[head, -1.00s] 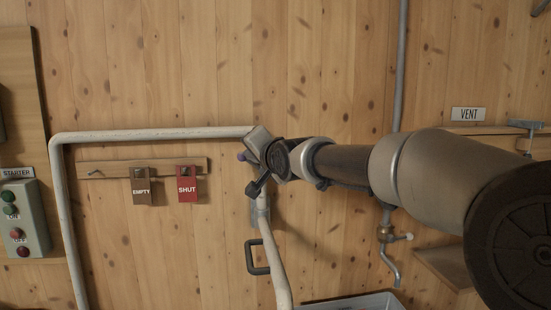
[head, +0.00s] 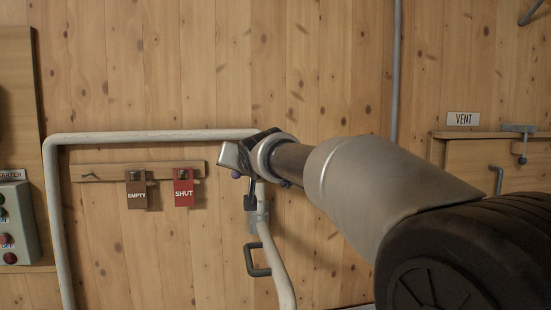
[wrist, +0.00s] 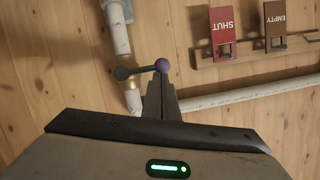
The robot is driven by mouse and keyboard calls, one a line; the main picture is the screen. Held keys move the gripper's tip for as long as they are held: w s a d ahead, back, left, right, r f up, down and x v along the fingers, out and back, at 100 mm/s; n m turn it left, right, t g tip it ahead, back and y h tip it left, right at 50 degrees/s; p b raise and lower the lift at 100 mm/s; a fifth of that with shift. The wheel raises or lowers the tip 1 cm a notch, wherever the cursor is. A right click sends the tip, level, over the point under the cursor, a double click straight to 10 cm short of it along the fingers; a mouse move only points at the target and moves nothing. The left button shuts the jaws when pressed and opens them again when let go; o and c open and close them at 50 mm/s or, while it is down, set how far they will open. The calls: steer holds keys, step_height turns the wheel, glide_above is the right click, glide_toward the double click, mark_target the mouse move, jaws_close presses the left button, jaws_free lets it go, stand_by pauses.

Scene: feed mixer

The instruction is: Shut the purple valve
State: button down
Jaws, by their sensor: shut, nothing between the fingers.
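The purple valve shows in the wrist view as a dark lever with a purple ball (wrist: 162,65) on its end. The lever sticks out sideways from the white pipe, by a brass fitting (wrist: 133,100). In the head view the purple ball (head: 235,174) peeks out just under my gripper (head: 228,156), left of the pipe; my gripper and wrist hide most of the valve. My gripper is shut and empty. In the wrist view its narrow fingertips (wrist: 161,80) end right at the ball; I cannot tell whether they touch it.
A red SHUT tag (head: 184,188) and a brown EMPTY tag (head: 137,190) hang on a wooden rail left of the valve. A white pipe (head: 150,137) runs above them. A dark handle (head: 255,262) is below the valve. A starter box (head: 15,225) is far left.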

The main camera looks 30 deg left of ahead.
steer(key=shift+f, duration=0.1)
stand_by(0.4)
steer(key=w+r+v, duration=0.1)
steer(key=r+v, duration=0.1)
steer(key=v, duration=1.1)
steer(key=shift+r, duration=0.25)
steer(key=shift+w, duration=0.15)
